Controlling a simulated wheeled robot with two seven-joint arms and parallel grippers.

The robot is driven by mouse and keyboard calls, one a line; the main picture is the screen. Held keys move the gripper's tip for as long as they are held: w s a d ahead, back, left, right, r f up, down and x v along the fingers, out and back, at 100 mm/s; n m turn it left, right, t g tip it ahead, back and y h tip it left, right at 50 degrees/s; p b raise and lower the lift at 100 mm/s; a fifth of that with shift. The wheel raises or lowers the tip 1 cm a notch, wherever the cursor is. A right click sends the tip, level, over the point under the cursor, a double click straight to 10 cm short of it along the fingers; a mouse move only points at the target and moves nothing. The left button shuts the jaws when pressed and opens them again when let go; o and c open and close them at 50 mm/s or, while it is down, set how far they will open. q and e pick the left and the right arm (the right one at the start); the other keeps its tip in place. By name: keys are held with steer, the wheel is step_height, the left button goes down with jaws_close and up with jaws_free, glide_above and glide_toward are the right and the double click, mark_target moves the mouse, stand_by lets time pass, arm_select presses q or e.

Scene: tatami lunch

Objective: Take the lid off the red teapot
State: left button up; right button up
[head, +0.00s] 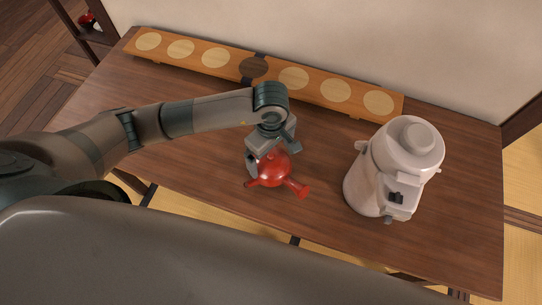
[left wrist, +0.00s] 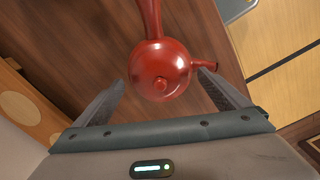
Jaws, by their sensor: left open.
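The red teapot (head: 272,173) stands on the wooden table, below my left gripper in the head view. I cannot tell whether the fingers touch the pot. My right gripper is not in view.
A white dispenser (head: 364,187) stands on the table (head: 330,225) to the right of the teapot. A long low wooden board (head: 217,58) with several round inlays lies along the back by the wall. The table between teapot and dispenser is clear.

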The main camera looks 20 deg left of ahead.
mark_target(272, 155)
arm_select(q)
steer(key=shift+f, duration=0.1)
steer(key=shift+c, duration=0.7)
steer(key=c, duration=1)
steer(key=shift+r+b, duration=0.6)
steer(key=shift+r, duration=0.25)
step_height(272, 155, up, 2)
steer(key=shift+d+r+b, duration=0.15)
steer(key=shift+r+b, duration=0.05)
steer(key=shift+b, duration=0.5)
steer(key=s+d+r, duration=0.2)
steer(key=d, duration=0.1)
steer(key=s+d+r+b, duration=0.1)
steer(key=s+d+r, duration=0.1)
steer(key=d, duration=0.1)
steer(key=s+d+r+b, duration=0.1)
steer(key=s+d+r, duration=0.1)
steer(key=d+r, duration=0.1)
steer(key=shift+s+d, duration=0.2)
steer(key=shift+d, duration=0.1)
